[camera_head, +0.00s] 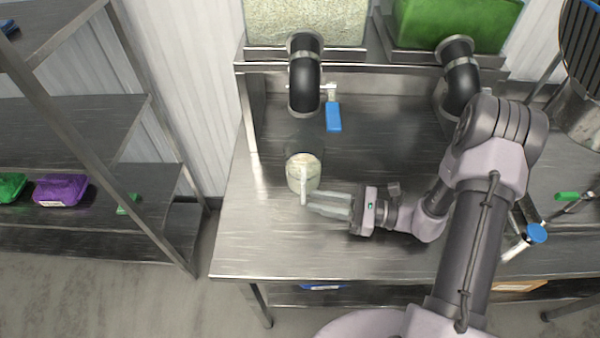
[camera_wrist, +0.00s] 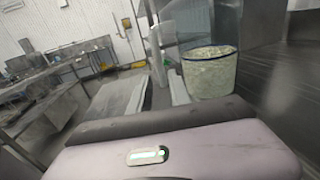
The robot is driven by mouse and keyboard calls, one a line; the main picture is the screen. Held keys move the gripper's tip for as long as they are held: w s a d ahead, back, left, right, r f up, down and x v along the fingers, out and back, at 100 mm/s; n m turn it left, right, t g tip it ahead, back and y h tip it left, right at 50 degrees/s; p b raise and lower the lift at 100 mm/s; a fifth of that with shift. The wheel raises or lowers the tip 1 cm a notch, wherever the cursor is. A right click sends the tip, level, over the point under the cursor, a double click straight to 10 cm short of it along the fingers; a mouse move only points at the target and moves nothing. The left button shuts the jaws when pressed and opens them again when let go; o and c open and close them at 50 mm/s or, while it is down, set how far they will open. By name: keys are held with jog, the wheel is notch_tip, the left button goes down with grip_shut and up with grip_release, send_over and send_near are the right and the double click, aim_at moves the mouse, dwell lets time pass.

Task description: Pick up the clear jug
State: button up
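The clear jug (camera_head: 291,176) stands on the steel table in the head view, below and slightly in front of the left black spout. It holds pale rice grains, and its handle (camera_head: 304,186) faces the front right. My gripper (camera_head: 309,203) comes in from the right, its two fingers apart, with the tips close beside the handle. In the wrist view the jug (camera_wrist: 210,76) is right of centre and the handle (camera_wrist: 157,50) shows between my open fingers (camera_wrist: 160,85). I cannot tell whether a finger touches the handle.
The left black spout (camera_head: 304,85) hangs behind the jug, with a blue-handled lever (camera_head: 333,116) beside it. A second spout (camera_head: 459,80) is at the right. A shelf with a purple bag (camera_head: 61,190) stands at the left. The table's front left (camera_head: 255,250) is clear.

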jog(key=x, duration=0.2)
jog(key=b+x, duration=0.1)
jog(key=x, duration=0.4)
jog(key=shift+w+a+r+b, duration=0.25)
jog(key=shift+r+b, duration=0.05)
jog(key=shift+b, duration=0.05)
jog(key=shift+d, duration=0.1)
grip_shut()
dwell(0.8)
